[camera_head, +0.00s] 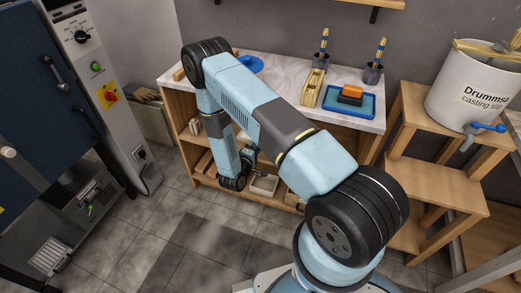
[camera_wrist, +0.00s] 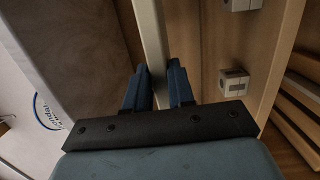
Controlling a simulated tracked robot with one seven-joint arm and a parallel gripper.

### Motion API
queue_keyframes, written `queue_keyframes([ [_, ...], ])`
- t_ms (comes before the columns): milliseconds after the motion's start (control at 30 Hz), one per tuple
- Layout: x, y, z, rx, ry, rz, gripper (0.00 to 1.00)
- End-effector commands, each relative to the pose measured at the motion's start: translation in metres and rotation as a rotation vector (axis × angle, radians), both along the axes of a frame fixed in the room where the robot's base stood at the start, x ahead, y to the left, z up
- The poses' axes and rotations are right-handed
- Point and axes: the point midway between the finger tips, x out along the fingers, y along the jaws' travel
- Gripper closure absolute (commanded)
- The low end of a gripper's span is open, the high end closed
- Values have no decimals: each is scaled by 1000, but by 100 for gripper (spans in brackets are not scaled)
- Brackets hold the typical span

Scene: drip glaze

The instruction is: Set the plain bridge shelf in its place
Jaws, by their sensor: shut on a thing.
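My gripper (camera_wrist: 160,85) is shut on a pale, thin slab (camera_wrist: 151,38), which I take to be the plain bridge shelf. In the wrist view the slab runs as a narrow upright strip between the two dark blue fingers. Its far end leaves the top of that view. In the head view my gripper (camera_head: 257,168) is small and dark, low in front of the bench, and mostly hidden by my arm. I cannot make out the slab's outline there, nor tell whether it touches anything.
Small pale blocks (camera_wrist: 233,82) stand on a wooden surface right of the slab. The bench (camera_head: 300,70) carries a blue tray (camera_head: 349,101) and brush pots. A pale box (camera_head: 265,184) sits on its lower shelf. A stepped wooden stand with a white drum (camera_head: 472,95) is at right, a kiln (camera_head: 40,80) at left.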

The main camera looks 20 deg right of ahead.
Motion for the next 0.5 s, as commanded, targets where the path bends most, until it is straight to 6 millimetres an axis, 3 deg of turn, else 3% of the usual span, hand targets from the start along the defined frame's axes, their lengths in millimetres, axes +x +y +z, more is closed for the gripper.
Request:
queue_keyframes([
  [300, 41, -17, -44, -1, -2, -2, 100],
  [500, 51, -20, -57, -1, -2, 0, 100],
])
